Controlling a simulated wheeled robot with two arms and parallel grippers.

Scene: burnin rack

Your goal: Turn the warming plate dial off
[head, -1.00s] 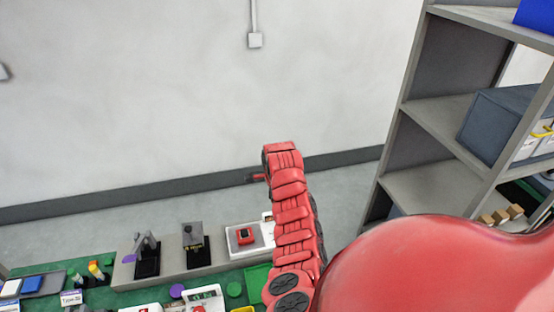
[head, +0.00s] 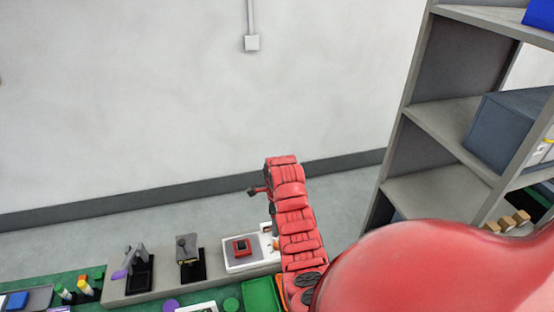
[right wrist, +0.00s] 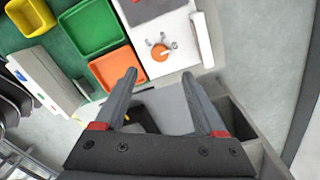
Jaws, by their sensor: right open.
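The warming plate is a white box (head: 262,260) with a dark top bearing a red block (head: 241,247) in the head view. The right wrist view shows its white front (right wrist: 172,28) and an orange round dial (right wrist: 161,52) with small marks around it. My right gripper (right wrist: 160,76) is open and empty, its two fingers pointing toward the dial. The dial appears between and beyond the fingertips, apart from them. In the head view my red right arm hides part of the plate's right side, and the fingers cannot be made out. My left gripper is not in view.
A green tray (right wrist: 90,27), an orange tray (right wrist: 118,70) and a yellow bin (right wrist: 29,17) lie beside the plate. Two dark devices (head: 138,272) (head: 189,262) stand left of it on the grey ledge. A grey shelf rack (head: 437,117) rises at right.

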